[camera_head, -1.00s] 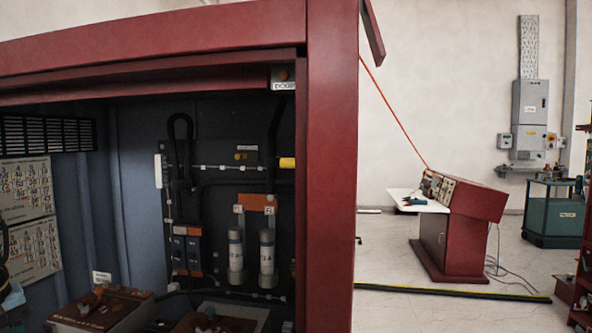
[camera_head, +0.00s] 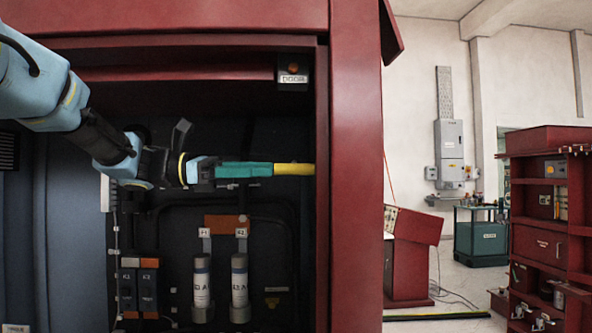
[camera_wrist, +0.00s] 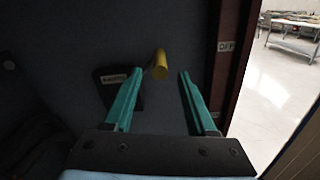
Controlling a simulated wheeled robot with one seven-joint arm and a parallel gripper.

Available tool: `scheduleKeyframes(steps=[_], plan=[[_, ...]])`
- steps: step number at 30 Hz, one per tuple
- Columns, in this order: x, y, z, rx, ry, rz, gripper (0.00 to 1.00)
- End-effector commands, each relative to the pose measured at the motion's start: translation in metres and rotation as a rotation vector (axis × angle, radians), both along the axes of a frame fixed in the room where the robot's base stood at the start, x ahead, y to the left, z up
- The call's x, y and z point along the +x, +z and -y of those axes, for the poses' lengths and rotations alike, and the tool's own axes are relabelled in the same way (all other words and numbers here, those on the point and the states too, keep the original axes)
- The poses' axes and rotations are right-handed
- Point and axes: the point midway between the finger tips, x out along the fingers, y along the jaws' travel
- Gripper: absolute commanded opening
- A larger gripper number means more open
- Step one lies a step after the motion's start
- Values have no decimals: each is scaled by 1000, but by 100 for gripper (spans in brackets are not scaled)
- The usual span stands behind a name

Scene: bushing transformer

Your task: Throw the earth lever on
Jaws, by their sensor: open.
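The yellow lever handle (camera_head: 294,169) sticks out inside the red cabinet, near its right-hand post. In the wrist view the round yellow end of the handle (camera_wrist: 161,68) shows near the tips of my gripper (camera_wrist: 162,76), between the two teal fingers with a gap on each side. My gripper (camera_head: 270,169) is open and level with the handle in the head view. I cannot tell how far the handle reaches in between the fingers. A dark plate with a small label (camera_wrist: 114,77) lies behind the left finger. The lever's base is hidden.
The red post (camera_head: 353,180) stands close right of the lever. A labelled box (camera_head: 292,77) hangs above.

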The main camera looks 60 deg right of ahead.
Motion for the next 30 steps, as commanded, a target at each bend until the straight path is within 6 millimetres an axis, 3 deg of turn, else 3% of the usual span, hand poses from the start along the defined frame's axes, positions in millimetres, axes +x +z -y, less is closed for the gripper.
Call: scheduleKeyframes(steps=[6, 13, 25, 30], plan=[[-35, 2, 25, 2, -3, 1, 57], [-59, 1, 43, 2, 1, 2, 57], [-65, -1, 48, 1, 3, 3, 57], [-64, -1, 48, 1, 3, 3, 40]])
